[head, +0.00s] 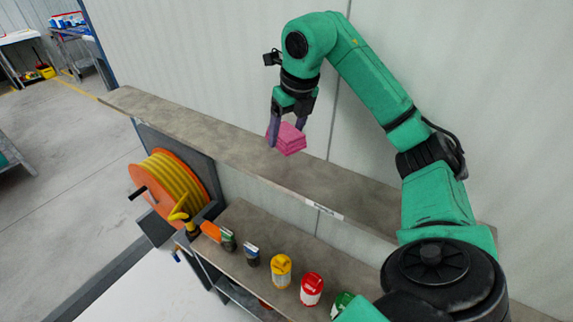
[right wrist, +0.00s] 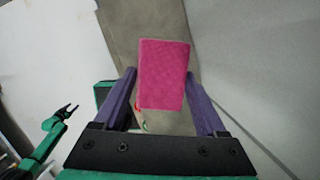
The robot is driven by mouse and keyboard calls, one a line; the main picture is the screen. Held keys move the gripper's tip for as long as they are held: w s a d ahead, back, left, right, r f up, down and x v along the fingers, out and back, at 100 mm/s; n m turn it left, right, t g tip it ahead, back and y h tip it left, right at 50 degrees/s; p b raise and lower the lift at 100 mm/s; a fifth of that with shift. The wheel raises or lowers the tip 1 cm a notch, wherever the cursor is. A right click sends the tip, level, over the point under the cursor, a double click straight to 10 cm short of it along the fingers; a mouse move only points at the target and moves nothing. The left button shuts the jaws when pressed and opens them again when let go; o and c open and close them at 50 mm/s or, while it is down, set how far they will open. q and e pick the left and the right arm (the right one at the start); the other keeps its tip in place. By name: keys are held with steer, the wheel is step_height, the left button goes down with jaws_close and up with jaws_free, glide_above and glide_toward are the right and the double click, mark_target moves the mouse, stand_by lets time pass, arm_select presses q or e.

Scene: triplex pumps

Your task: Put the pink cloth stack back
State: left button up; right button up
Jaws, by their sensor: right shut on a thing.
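The pink cloth stack (head: 289,141) is between the purple fingers of my right gripper (head: 287,130), over the back part of the long upper shelf (head: 230,140), near the wall. I cannot tell whether its underside touches the shelf. In the right wrist view the pink stack (right wrist: 164,75) sits between the two fingertips of my right gripper (right wrist: 160,92), shut on it. My left gripper (right wrist: 68,111) shows small at the left of the right wrist view, with its fingers apart and nothing between them. It is outside the head view.
The upper shelf is bare and carries a small label (head: 323,210) on its front edge. On the lower shelf (head: 243,215) stand several containers, among them a yellow one (head: 281,271) and a red one (head: 312,289). An orange hose reel (head: 168,188) is at the left.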

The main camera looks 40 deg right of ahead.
mark_target(285, 165)
step_height(285, 165, down, 7)
steer(key=shift+s+b, duration=0.1)
steer(key=shift+b, duration=0.35)
steer(key=shift+f, duration=0.15)
steer(key=o, duration=1.4)
steer(key=p+v, duration=0.3)
steer(key=v, duration=0.9)
steer(key=shift+s+r, duration=0.1)
steer(key=shift+r, duration=0.15)
steer(key=shift+f, duration=0.1)
